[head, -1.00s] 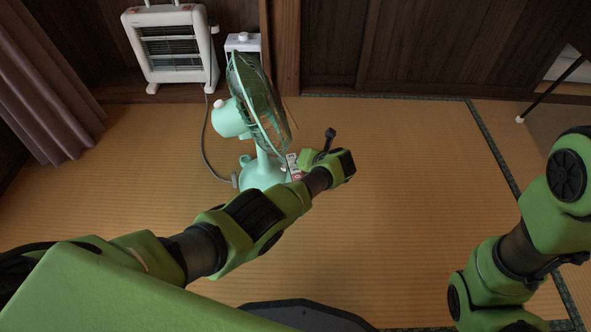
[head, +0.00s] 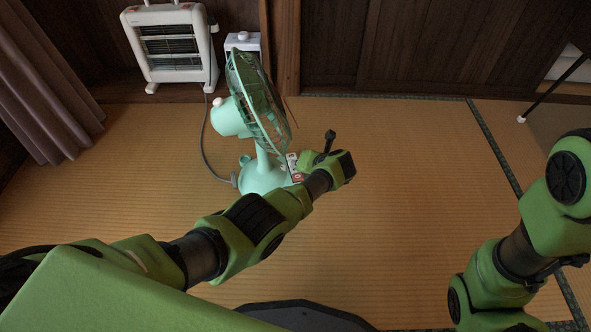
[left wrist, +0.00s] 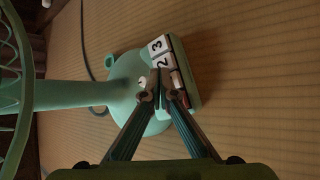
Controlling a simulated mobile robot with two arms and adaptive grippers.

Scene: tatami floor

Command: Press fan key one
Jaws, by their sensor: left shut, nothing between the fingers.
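The mint-green fan (head: 262,180) stands upright on the tatami, its caged head facing right. Its key panel (head: 292,163) shows just left of my left wrist. In the left wrist view, the base (left wrist: 122,75) carries white keys: key three (left wrist: 156,46) and key two (left wrist: 163,62) are readable. A red key (left wrist: 184,101) shows partly below. My left gripper (left wrist: 161,77) is shut and empty, its tips over the keys just below the two. They cover the key there, so its number and any contact cannot be told. My right gripper is out of view; only its arm shows.
A white heater (head: 172,50) and a small white box (head: 243,42) stand by the back wall. A grey cord (head: 207,150) runs on the floor left of the fan. A curtain (head: 45,90) hangs at left. The tatami (head: 420,190) between my arms is clear.

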